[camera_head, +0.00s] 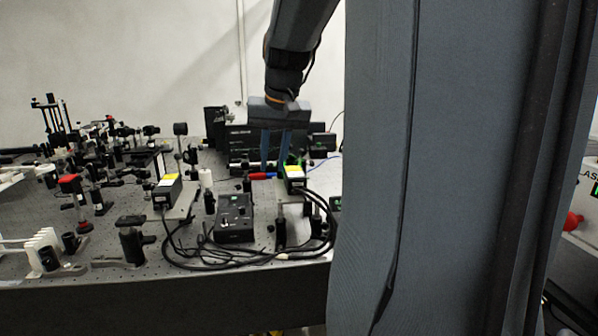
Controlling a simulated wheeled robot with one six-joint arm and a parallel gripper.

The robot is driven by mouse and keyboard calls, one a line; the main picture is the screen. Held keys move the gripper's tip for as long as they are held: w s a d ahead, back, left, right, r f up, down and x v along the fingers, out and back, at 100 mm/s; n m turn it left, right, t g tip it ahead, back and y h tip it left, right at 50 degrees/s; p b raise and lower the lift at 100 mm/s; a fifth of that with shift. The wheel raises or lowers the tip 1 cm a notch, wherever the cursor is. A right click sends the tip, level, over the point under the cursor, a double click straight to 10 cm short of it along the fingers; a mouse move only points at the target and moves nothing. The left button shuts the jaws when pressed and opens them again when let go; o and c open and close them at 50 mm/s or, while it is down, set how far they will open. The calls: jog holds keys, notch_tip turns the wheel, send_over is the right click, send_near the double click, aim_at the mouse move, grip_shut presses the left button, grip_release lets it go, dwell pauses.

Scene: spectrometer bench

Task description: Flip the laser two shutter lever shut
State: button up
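My gripper (274,165) hangs fingers-down over the back middle of the optical bench, its two blue-grey fingers apart with a gap between them. A small red and blue part (262,176) shows just below the fingertips; I cannot tell whether they touch it or whether it is the shutter lever. A laser head with a yellow-and-white label (294,175) sits just right of the fingers. A similar labelled laser head (168,183) stands further left. No numbering is readable on either, so I cannot tell which is laser two.
A black control box (235,218) with looping black cables sits in front of the fingers. Dark rack units (250,146) stand behind. Many posts and optic mounts crowd the bench's left. A large grey column of mine hides the bench's right side.

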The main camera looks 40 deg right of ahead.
aim_at(302, 151)
jog(key=s+d+r+m+b, duration=0.1)
jog(key=d+r+m+b, duration=0.15)
jog(key=d+r, duration=0.5)
jog(key=shift+t+h, duration=0.3)
jog(key=shift+h, duration=0.2)
jog(key=x, duration=0.3)
jog(key=d+x, duration=0.1)
jog(key=x, duration=0.4)
jog(key=shift+s+d+f, duration=0.15)
jog(key=shift+d+f, duration=0.1)
jog(key=shift+d, duration=0.1)
grip_shut()
